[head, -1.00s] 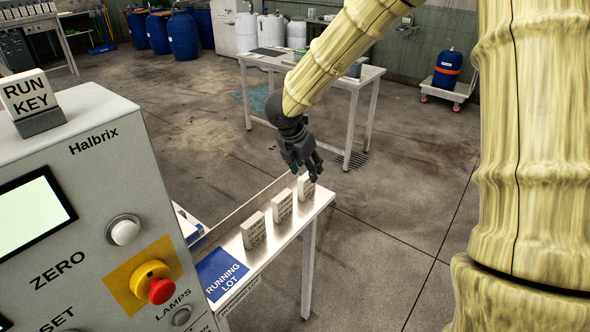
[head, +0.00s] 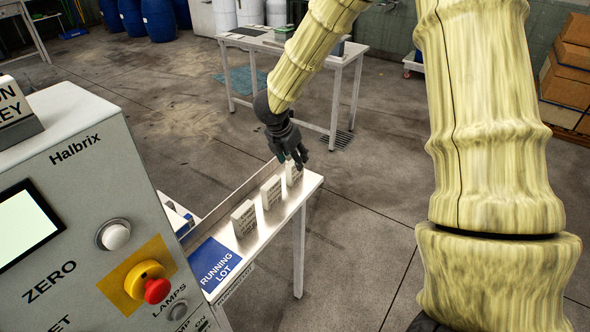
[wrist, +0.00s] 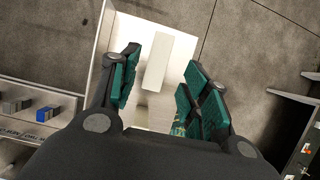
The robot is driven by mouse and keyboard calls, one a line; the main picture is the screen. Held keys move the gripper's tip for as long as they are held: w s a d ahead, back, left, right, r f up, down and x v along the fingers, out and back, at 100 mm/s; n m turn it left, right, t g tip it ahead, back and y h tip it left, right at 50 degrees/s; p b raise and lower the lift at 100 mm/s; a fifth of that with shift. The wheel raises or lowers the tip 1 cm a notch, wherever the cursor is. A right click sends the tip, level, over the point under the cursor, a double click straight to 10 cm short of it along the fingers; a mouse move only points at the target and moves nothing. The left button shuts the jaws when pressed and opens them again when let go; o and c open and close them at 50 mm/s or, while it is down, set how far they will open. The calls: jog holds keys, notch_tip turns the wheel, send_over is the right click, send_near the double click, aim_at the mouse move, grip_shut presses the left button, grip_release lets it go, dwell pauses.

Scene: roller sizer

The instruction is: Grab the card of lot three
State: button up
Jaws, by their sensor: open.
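The nearest card (head: 244,219) and the middle card (head: 271,192) stand clear of my gripper. The far card (head: 293,174) is at the table's far end, partly hidden by my gripper (head: 294,160). Their print is too small to read. In the wrist view, my gripper (wrist: 160,92) is open, with its green-padded fingers on either side of one white card (wrist: 157,62), seen from above. The card lies between and ahead of the fingers; I cannot tell whether they touch it.
A blue "RUNNING LOT" plate (head: 215,264) lies at the table's near end. A grey Halbrix console (head: 85,200) with a red stop button (head: 157,290) stands at the left. Another table (head: 345,48) stands behind.

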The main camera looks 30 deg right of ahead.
aim_at(295, 170)
jog(key=shift+w+d+f+p, duration=0.3)
jog(key=shift+f+p, duration=0.05)
jog(key=shift+f, duration=0.25)
jog(key=shift+w+d+f+p, duration=0.25)
jog(key=shift+d+f+p, duration=0.1)
jog(key=shift+f, duration=0.25)
jog(key=shift+x, duration=0.9)
jog(key=shift+s, duration=0.1)
grip_shut()
